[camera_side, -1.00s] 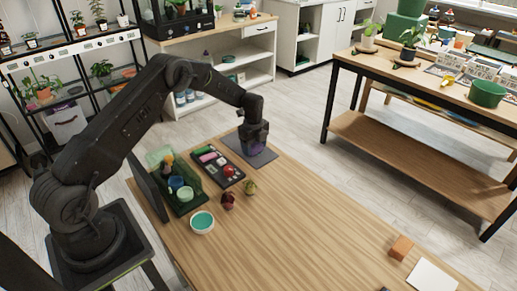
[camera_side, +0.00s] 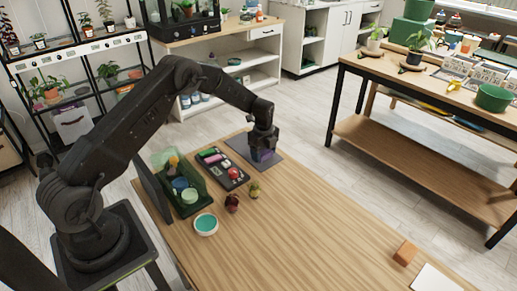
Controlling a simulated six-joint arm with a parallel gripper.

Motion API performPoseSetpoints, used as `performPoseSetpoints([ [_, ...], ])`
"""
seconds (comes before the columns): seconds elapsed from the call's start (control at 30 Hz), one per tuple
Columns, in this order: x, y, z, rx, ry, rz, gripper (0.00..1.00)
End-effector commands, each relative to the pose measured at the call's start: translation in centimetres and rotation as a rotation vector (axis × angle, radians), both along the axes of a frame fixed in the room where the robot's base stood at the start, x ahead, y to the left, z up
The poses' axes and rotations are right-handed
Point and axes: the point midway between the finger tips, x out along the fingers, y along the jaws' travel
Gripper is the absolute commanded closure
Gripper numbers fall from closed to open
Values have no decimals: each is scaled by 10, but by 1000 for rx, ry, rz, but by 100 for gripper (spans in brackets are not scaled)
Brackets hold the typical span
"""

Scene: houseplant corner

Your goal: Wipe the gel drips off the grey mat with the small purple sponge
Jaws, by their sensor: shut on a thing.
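The grey mat (camera_side: 238,144) lies flat on the wooden table near its far edge. My gripper (camera_side: 262,148) points down over the middle to right part of the mat. It is shut on the small purple sponge (camera_side: 262,156), which shows just below the fingers, at or very close to the mat's surface. I cannot tell whether it touches the mat. The gel drips cannot be made out; the gripper and sponge hide part of the mat.
Left of the mat stand a dark tray (camera_side: 239,181) of small items and a green crate (camera_side: 204,203) with cups. A teal-filled bowl (camera_side: 206,224), a dark red object (camera_side: 232,203) and a small plant (camera_side: 254,189) stand nearer. The table's middle is clear; an orange-brown block (camera_side: 405,252) lies right.

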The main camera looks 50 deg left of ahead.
Motion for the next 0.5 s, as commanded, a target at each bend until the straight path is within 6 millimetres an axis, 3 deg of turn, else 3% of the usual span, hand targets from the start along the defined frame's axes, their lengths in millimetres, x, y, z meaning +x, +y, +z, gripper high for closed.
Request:
performPoseSetpoints([
  [0.2, -1, -21, 0, -1, 3, -1, 56],
  [0.27, 0, -18, 4, -1, 1, 1, 56],
  [0.3, 1, -18, 18, 1, -5, 1, 56],
  [0.5, 0, -18, 36, 0, -1, 0, 56],
])
